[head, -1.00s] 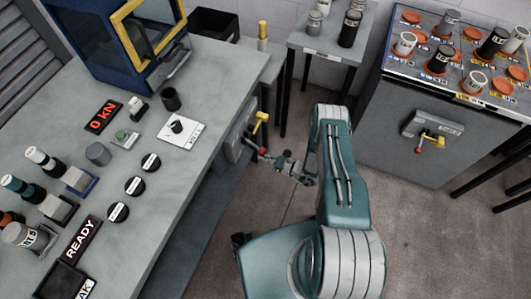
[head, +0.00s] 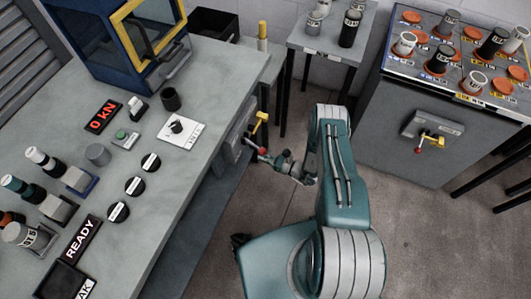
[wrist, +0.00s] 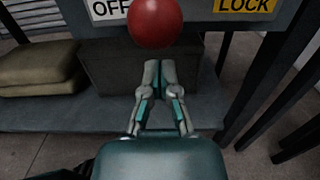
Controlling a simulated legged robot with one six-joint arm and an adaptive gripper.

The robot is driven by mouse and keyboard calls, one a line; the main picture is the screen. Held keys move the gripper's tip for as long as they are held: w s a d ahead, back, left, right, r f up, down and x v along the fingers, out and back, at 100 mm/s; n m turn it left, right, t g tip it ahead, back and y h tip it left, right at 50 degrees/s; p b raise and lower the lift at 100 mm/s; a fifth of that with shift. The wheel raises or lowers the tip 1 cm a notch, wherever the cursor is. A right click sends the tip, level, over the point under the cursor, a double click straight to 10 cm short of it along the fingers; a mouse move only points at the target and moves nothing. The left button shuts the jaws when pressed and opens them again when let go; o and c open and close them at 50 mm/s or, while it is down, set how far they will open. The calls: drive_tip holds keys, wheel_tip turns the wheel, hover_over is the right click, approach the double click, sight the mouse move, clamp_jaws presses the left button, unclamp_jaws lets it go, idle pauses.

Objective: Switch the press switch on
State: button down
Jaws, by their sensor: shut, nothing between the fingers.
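The press switch (head: 237,130) is a grey box on the bench's front side, with a yellow part (head: 261,118) and a lever ending in a red ball (head: 262,151). In the wrist view the red ball (wrist: 155,22) is at the top, between an OFF label (wrist: 108,9) and a yellow LOCK label (wrist: 244,5). My gripper (head: 268,160) is close to the red ball. In the wrist view my gripper (wrist: 158,66) is shut and empty, its tips just below the ball in the picture with a small gap; I cannot tell the depth between them.
The bench top (head: 215,92) carries the blue press (head: 110,45), a 0 kN display (head: 103,114) and a READY sign (head: 82,240). A cabinet (head: 385,130) at the right has a similar red-and-yellow switch (head: 431,138). A dark box (wrist: 130,75) sits on the lower shelf (wrist: 60,115).

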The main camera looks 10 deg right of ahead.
sight(263, 149)
idle(0.4)
drive_tip(key=shift+r, duration=4.35)
drive_tip(key=shift+s+d+f, duration=0.6)
drive_tip(key=shift+d+f, duration=0.1)
drive_tip(key=shift+d, duration=0.2)
drive_tip(key=v, duration=0.7)
